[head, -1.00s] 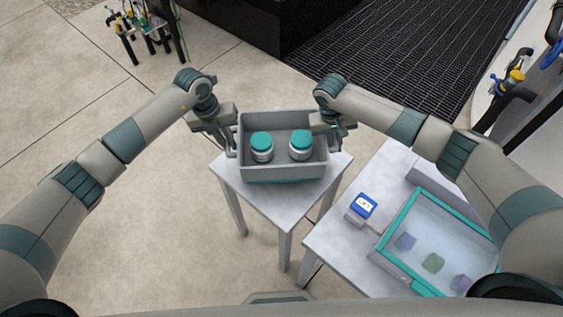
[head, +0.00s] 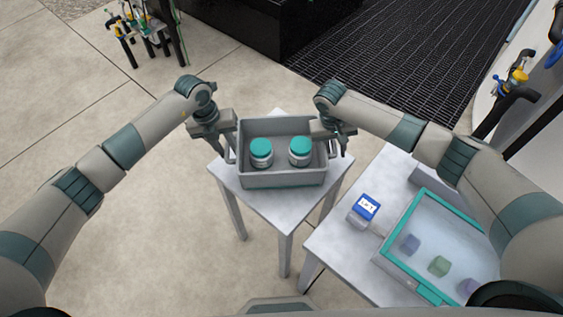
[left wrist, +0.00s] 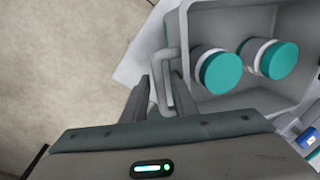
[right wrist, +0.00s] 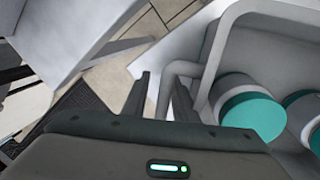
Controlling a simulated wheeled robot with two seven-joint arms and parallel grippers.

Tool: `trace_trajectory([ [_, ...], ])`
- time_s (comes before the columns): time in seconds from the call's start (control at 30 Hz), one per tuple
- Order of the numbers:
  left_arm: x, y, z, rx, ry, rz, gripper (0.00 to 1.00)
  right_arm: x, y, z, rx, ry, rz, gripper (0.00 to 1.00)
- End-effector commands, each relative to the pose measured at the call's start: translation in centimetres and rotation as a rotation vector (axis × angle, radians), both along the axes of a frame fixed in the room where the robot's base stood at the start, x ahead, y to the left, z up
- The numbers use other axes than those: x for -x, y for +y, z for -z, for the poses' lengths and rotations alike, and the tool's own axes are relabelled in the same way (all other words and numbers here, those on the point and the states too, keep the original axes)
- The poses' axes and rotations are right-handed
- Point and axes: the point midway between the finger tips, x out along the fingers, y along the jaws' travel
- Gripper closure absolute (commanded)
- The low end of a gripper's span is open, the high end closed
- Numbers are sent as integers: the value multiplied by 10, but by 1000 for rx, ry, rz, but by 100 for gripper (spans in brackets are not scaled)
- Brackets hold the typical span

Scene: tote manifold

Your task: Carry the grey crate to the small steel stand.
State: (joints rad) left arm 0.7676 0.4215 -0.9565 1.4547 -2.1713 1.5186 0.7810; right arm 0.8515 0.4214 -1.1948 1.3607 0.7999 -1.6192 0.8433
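The grey crate (head: 284,180) sits upright on the small steel stand (head: 284,207), with two teal-lidded jars (head: 262,152) (head: 300,151) standing inside it. My left gripper (head: 230,153) is at the crate's left handle. In the left wrist view its fingers stand apart on either side of that handle (left wrist: 163,72). My right gripper (head: 342,150) is at the right handle. In the right wrist view its fingers are likewise apart, with the handle (right wrist: 167,88) between them. The crate's underside is hidden.
A second pale table (head: 328,236) stands at the right, bearing a teal-rimmed tray (head: 392,228) with coloured blocks and a blue-faced device (head: 367,206). Dark grating lies behind. Open floor (head: 130,250) is at the left. A pipe rack (head: 140,28) stands at the far left.

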Motion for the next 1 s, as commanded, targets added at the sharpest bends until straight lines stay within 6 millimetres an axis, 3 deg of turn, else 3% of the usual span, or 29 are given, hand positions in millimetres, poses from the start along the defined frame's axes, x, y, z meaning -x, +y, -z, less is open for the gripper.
trace_trajectory([
  [0.37,-1,-2,-12,9,-4,3,71,0,4,-1,-6,-1,-3,71],
  [0.8,-1,10,-63,5,-5,3,71,0,4,-1,-6,-1,-3,71],
  [1.0,-1,14,-77,3,-1,1,71,0,3,-1,-4,-1,-2,71],
])
